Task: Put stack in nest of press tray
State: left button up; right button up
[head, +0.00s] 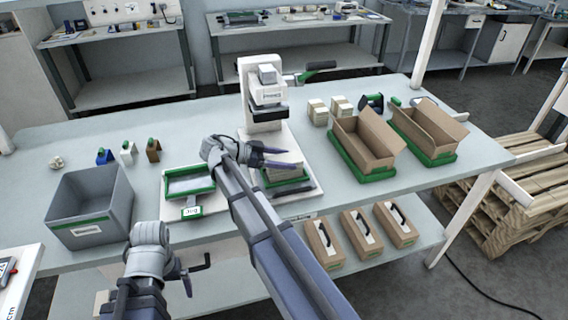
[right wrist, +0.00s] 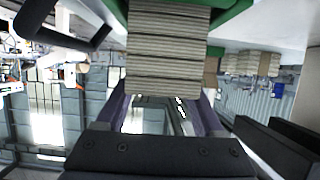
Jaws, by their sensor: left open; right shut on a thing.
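The stack (head: 283,174) is a block of thin beige-grey layers. My right gripper (head: 283,158) is shut on it, and in the right wrist view the stack (right wrist: 168,50) stands out between the fingers. The stack is at the green nest (head: 287,186) on the white base of the press (head: 265,95). Green edges flank the stack's far end in the right wrist view; I cannot tell whether it is fully seated. My left gripper (head: 197,271) is open and empty, low in front of the table edge.
A scale with a green-rimmed tray (head: 188,184) stands left of the press, and a grey bin (head: 90,208) further left. Small coloured items stand behind. Open cardboard boxes (head: 367,140) in green trays and small stacks (head: 318,112) are at the right. A dark handle (head: 295,193) lies before the nest.

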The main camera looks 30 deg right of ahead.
jog(key=shift+f, duration=0.15)
jog(key=o, duration=1.5)
jog(key=shift+w+a+r, duration=0.1)
jog(key=shift+a+r, duration=0.15)
jog(key=shift+r, duration=0.2)
jog(key=shift+p+v, duration=2.3)
jog(key=shift+v, duration=3.35)
jog(key=shift+a+f, duration=0.1)
jog(key=shift+f, duration=0.05)
